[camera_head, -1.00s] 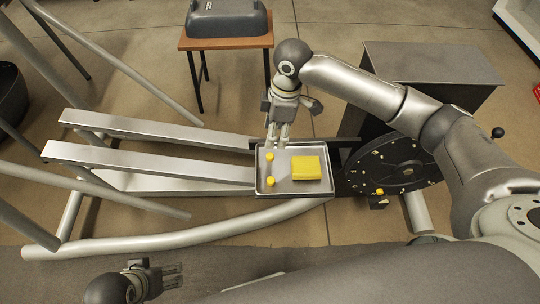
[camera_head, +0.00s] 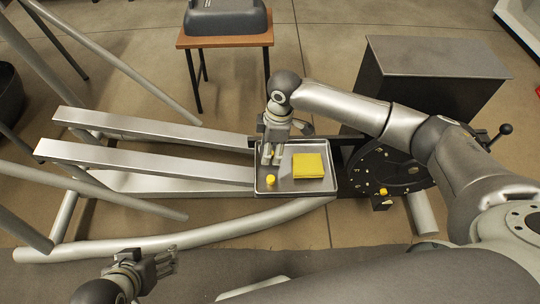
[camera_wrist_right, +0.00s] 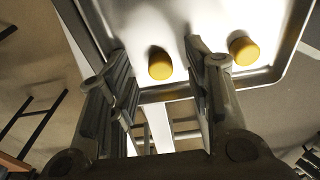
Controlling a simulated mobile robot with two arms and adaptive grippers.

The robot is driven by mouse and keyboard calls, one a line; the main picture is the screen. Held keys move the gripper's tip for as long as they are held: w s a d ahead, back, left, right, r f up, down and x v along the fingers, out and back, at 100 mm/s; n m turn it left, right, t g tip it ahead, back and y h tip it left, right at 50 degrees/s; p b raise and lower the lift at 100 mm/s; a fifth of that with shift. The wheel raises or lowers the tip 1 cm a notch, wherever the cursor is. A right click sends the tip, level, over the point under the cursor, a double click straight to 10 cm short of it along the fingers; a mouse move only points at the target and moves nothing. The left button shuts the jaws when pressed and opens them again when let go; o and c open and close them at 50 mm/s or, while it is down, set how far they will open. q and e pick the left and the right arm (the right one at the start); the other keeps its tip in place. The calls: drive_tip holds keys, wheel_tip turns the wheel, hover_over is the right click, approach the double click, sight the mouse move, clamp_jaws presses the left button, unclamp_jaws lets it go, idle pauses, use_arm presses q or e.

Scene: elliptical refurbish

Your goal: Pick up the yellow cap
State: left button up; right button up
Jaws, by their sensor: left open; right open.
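Two small yellow caps stand on a metal tray (camera_head: 288,190). The nearer cap (camera_head: 271,180) is clear in the head view, near the tray's left side. The farther one is mostly hidden there behind my right gripper (camera_head: 271,158), which points down over the tray. In the right wrist view, one cap (camera_wrist_right: 160,64) lies in the gap between the open fingers, beyond their tips and closer to the left finger. The other cap (camera_wrist_right: 243,50) is just outside the right finger. My left gripper (camera_head: 174,262) is open and empty at lower left, away from the tray.
A yellow square block (camera_head: 308,166) lies on the tray, right of the caps. The tray has a raised rim. A dark round plate (camera_head: 378,170) and a dark box (camera_head: 435,60) stand to the right. Metal rails (camera_head: 150,165) run to the left.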

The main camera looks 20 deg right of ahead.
drive_tip(key=shift+f, duration=0.25)
drive_tip(key=c, duration=0.8)
drive_tip(key=shift+r, duration=0.1)
